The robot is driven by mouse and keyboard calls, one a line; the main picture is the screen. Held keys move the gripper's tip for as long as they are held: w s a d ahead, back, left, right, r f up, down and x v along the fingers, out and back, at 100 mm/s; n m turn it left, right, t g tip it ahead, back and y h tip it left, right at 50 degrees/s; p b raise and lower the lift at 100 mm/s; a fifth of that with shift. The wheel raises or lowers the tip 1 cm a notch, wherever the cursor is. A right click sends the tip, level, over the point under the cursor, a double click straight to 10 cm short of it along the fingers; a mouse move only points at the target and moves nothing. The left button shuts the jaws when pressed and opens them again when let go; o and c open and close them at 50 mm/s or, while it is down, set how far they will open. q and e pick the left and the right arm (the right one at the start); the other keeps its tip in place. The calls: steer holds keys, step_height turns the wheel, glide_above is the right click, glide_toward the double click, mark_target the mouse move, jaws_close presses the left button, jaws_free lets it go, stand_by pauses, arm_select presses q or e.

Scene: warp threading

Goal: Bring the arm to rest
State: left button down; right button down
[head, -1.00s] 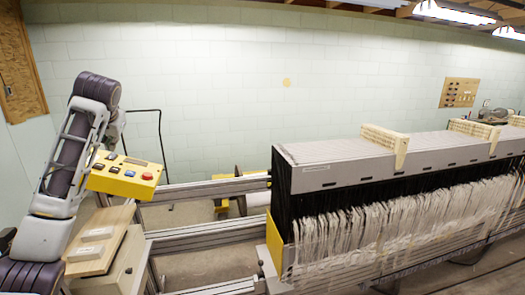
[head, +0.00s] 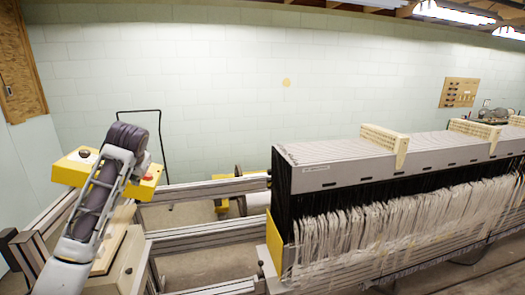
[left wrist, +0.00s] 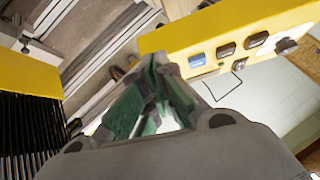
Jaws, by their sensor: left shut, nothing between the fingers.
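My left arm (head: 92,208) comes in from the lower left in the head view and rises in front of the yellow control box (head: 68,172). In that view my left gripper is mostly or wholly hidden behind the arm. In the left wrist view, my left gripper (left wrist: 155,95) shows its green finger pads close together, shut and empty. The control box (left wrist: 215,32), with its row of buttons, is beyond the gripper at upper right there. My right gripper is in neither view.
The long grey loom frame (head: 340,164) with black cords and pale hanging threads fills the right side. Metal rails (head: 205,190) run between it and the control box. A wooden board (head: 112,250) lies below my arm.

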arm_select(q)
steer(key=s+d+f+m+h, duration=0.1)
steer(key=s+d+f, duration=0.3)
steer(key=f, duration=0.4)
steer(key=s+d+f+g, duration=0.1)
steer(key=s+d+f, duration=0.2)
steer(key=f, duration=0.5)
steer(key=s+d+f+m+h, duration=0.1)
steer(key=s+d+f, duration=0.3)
steer(key=f, duration=0.4)
steer(key=s+d+f+g+h, duration=0.15)
steer(key=s+f, duration=0.25)
steer(key=s, duration=0.5)
steer(key=s+d+f, duration=0.3)
steer(key=s+f, duration=0.2)
steer(key=s, duration=0.3)
steer(key=s+d+f+g+h, duration=0.1)
steer(key=s+d+f, duration=0.25)
steer(key=s, duration=0.55)
step_height(320, 180, down, 35)
steer(key=s+g, duration=0.1)
steer(key=s, duration=0.2)
steer(key=s+a+f, duration=0.2)
steer(key=s+f, duration=0.7)
steer(key=s, duration=0.2)
steer(key=s+a+f+g+b, duration=0.1)
steer(key=s+a+f, duration=0.2)
steer(key=s+f, duration=0.7)
steer(key=shift+s+f, duration=0.15)
steer(key=shift+s, duration=0.3)
